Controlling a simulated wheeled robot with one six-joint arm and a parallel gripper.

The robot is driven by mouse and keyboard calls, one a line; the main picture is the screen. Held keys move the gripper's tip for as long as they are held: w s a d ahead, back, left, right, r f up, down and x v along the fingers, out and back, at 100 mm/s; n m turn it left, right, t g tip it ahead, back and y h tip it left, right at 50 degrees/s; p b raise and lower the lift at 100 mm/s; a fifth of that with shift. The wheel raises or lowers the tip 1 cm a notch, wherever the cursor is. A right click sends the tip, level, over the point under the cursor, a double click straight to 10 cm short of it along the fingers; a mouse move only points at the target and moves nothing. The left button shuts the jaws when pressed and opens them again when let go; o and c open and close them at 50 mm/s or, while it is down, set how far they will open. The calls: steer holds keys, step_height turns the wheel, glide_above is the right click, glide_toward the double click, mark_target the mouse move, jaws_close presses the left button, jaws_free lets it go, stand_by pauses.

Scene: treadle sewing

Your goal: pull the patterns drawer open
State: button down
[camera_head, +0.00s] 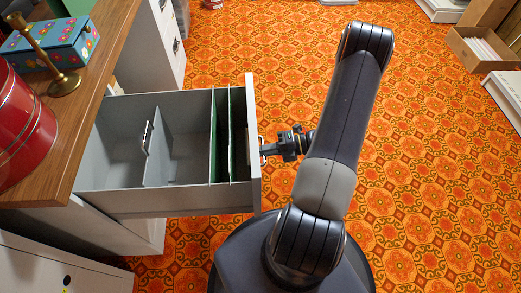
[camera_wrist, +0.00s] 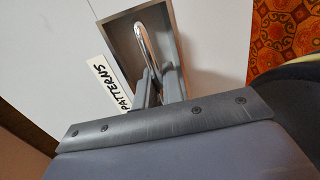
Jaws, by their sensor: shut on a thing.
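The patterns drawer (camera_head: 254,180) is a grey drawer pulled far out from under the wooden top in the head view. Its inside shows grey dividers (camera_head: 157,165) and green folders (camera_head: 215,140) near the front. In the wrist view its white front carries a label reading PATTERNS (camera_wrist: 111,82) beside a recessed metal handle (camera_wrist: 142,50). My gripper (camera_head: 266,149) is at the outer face of the drawer front, and in the wrist view its fingers (camera_wrist: 160,92) are shut on the handle. The exact contact at the fingertips is partly hidden.
A wooden top (camera_head: 95,120) overhangs the drawer, with a red tin (camera_head: 22,125), a brass candlestick (camera_head: 55,70) and a blue flowered box (camera_head: 65,42) on it. A box of papers (camera_head: 482,48) stands at the upper right. The orange patterned floor (camera_head: 430,180) is mostly clear.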

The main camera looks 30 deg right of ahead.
steer(key=c, duration=1.9)
jaws_free()
steer(key=shift+d, duration=0.1)
steer(key=p+v, duration=0.1)
steer(key=v, duration=0.9)
steer(key=shift+d+p, duration=0.3)
steer(key=shift+p, duration=0.05)
steer(key=shift+s+a, duration=0.1)
steer(key=b+x, duration=0.1)
steer(key=x, duration=0.9)
steer(key=shift+a+b, duration=0.15)
steer(key=shift+b, duration=0.25)
steer(key=shift+w+a, duration=0.35)
steer(key=shift+a, duration=0.25)
